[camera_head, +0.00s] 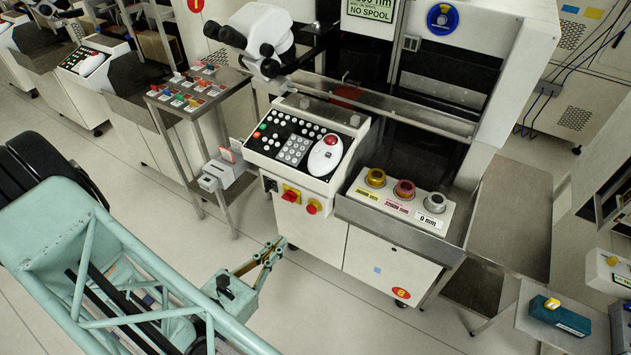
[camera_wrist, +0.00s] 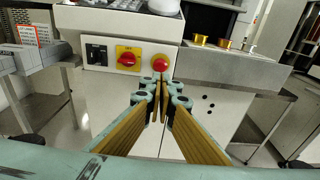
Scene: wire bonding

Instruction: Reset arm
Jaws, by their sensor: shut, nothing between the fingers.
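My gripper (camera_head: 276,246) is in front of the white bonding machine, low and over the floor, with its fingers together and nothing between them. In the wrist view its brass-coloured fingers (camera_wrist: 161,88) point at the machine's front panel. The red rotary switch on a yellow plate (camera_wrist: 128,59) and the red push button (camera_wrist: 161,64) show just beyond the fingertips. My gripper appears apart from the machine front; the exact gap cannot be told.
The control console (camera_head: 297,143) carries a keypad and a white mouse-like controller. Three spools stand on a ledge (camera_head: 404,201) at right. A metal stand (camera_head: 200,100) with coloured items is at left. The floor (camera_head: 340,325) in front is clear.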

